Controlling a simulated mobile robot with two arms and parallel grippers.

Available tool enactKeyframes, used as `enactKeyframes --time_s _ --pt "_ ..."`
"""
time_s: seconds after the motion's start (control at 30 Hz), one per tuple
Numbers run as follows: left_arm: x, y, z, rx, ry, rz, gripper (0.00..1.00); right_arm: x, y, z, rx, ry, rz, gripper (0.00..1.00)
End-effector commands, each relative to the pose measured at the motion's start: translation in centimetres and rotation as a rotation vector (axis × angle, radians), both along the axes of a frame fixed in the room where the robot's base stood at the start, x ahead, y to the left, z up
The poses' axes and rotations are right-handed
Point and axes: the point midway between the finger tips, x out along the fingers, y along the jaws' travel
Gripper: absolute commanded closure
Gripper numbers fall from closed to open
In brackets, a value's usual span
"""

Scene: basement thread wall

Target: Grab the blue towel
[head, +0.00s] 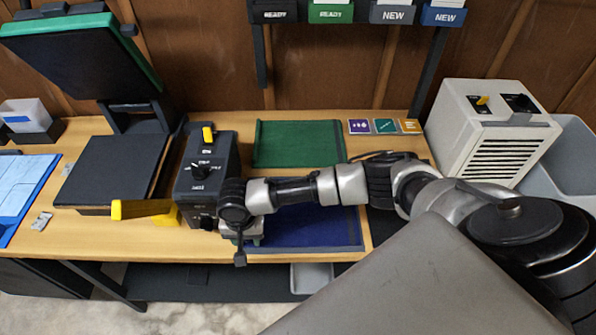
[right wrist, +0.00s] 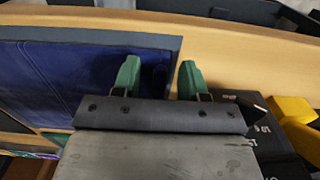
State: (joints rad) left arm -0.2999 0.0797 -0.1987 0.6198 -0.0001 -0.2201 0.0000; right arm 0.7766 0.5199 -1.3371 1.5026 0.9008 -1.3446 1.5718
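The blue towel (head: 310,230) lies flat at the front of the wooden table, right of the black control box. It appears dark blue, inside a greyer blue border. It also shows in the right wrist view (right wrist: 55,80) at the left. My right gripper (right wrist: 158,78) is open, with two green fingertips apart and nothing seen between them. One fingertip is over the towel and the other is by the border's edge. I cannot tell whether they touch it. My left gripper is out of view.
The black control box (head: 207,170) with a yellow switch and a yellow part (head: 145,209) stands close left of my gripper. A green mat (head: 297,143) lies behind the towel. A beige vented box (head: 490,130) is at the right. The table's front edge runs just before the towel.

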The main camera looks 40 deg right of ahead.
Motion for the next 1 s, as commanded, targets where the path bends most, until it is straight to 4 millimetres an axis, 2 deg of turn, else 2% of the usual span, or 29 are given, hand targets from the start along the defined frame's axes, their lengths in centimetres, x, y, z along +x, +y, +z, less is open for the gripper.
enactKeyframes --time_s 0.03,0.27,0.67,0.77,0.93,1.0 --pt "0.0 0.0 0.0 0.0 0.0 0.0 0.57 0.0 0.0 0.0 0.0 0.0 0.0 0.65" --pt "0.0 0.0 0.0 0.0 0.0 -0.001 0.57 0.0 0.0 0.0 0.0 0.0 -0.001 1.0" --pt "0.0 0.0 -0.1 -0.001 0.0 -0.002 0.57 0.1 -0.1 0.5 -0.001 -0.001 -0.001 1.0" --pt "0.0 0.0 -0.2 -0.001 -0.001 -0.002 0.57 0.1 0.0 1.2 0.001 -0.002 -0.001 1.0" --pt "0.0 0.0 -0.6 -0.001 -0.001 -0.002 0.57 0.1 0.0 4.0 0.002 -0.005 0.0 1.0" --pt "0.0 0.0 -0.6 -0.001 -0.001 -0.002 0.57 -1.3 0.5 4.8 0.003 0.001 0.004 1.0"
